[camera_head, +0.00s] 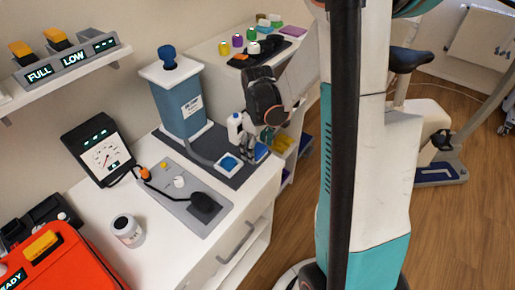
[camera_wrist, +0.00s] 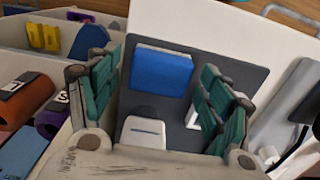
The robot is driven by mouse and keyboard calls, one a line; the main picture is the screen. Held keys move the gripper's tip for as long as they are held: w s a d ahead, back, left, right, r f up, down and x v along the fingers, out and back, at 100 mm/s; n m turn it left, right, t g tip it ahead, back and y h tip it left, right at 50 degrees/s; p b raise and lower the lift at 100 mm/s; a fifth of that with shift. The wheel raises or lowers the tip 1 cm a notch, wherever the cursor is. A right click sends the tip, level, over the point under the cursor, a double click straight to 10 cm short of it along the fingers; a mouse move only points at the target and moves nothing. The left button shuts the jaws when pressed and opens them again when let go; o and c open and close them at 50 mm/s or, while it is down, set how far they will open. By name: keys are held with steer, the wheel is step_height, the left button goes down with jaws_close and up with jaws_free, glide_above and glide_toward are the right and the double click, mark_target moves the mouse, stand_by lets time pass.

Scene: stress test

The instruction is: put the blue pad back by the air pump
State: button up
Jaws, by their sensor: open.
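The blue pad (camera_wrist: 160,70) lies flat on a dark grey mat (camera_wrist: 248,82) in the wrist view, between and beyond my open fingers. In the head view a blue patch (camera_head: 262,151) shows beside my gripper (camera_head: 250,148), partly hidden by it. The air pump appears to be the blue box with a white top and blue knob (camera_head: 182,100), at the back of the mat. A white-framed blue square (camera_head: 230,163) sits on the mat left of my gripper. My gripper (camera_wrist: 160,80) is open and empty, pointing down over the mat.
A white bottle (camera_head: 235,127) stands close to my gripper's left. A gauge box (camera_head: 100,150) stands left. Rolls (camera_wrist: 25,100) lie on the wrist view's left.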

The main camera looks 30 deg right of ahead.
mark_target(258, 149)
step_height(258, 149, up, 11)
steer(key=p, duration=0.3)
steer(key=shift+f, duration=0.1)
